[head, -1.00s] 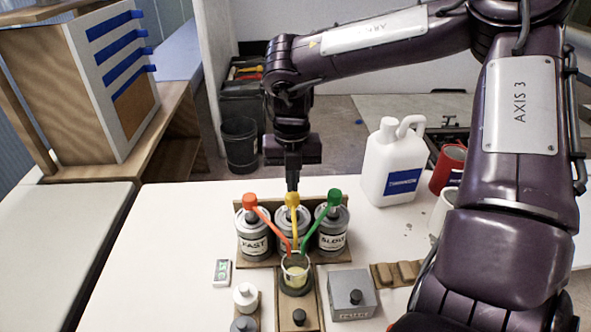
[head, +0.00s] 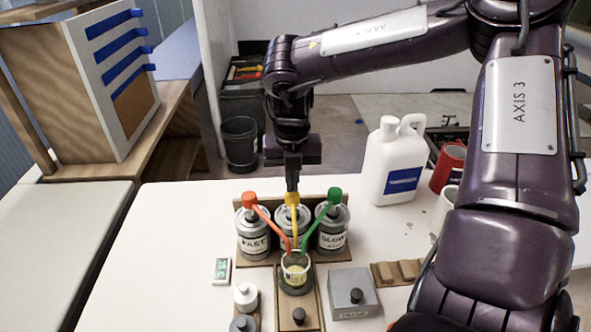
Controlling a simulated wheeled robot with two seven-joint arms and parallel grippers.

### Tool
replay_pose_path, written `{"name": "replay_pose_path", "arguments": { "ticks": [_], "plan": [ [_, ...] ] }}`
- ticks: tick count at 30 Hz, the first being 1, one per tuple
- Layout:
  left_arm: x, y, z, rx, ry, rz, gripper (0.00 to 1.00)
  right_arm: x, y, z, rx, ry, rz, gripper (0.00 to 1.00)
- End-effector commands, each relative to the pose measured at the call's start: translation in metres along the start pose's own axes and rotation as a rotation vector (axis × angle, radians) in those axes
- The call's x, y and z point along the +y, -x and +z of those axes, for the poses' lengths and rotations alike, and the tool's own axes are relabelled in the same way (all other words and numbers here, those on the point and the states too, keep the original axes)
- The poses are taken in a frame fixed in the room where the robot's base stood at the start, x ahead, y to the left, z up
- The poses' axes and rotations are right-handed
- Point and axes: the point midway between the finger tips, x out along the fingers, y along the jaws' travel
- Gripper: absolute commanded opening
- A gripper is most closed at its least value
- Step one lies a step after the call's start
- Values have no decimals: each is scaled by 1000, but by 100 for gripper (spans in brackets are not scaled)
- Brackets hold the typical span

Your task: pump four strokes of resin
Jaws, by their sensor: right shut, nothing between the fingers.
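Three pump cans stand in a row in a wooden rack (head: 283,258). The left can (head: 253,242) reads FAST and has a red pump (head: 250,200). The middle can (head: 291,238) has a yellow pump (head: 292,200). The right can (head: 331,238) reads SLOW and has a green pump (head: 335,196). The spouts lean in over a clear cup (head: 296,270) holding some yellowish liquid. My right gripper (head: 292,187) is shut and empty, pointing down with its tips at the top of the yellow pump. It seems to touch the pump head. My left gripper is not in view.
A small display (head: 221,271) stands left of the cup. A grey box with a black knob (head: 354,294) and a wooden block (head: 397,272) lie right of it. A white jug (head: 394,165) and red mug (head: 447,168) stand farther right. The table's left part is clear.

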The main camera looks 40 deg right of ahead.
Motion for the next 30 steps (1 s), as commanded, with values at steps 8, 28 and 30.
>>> {"name": "replay_pose_path", "arguments": {
  "ticks": [8,28,30],
  "plan": [
    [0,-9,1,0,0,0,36,0,-12,0,1,0,-1,0],
    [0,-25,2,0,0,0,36,0,-34,-1,2,1,-1,0],
    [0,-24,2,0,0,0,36,0,-33,-1,2,1,-1,0]
  ]
}}
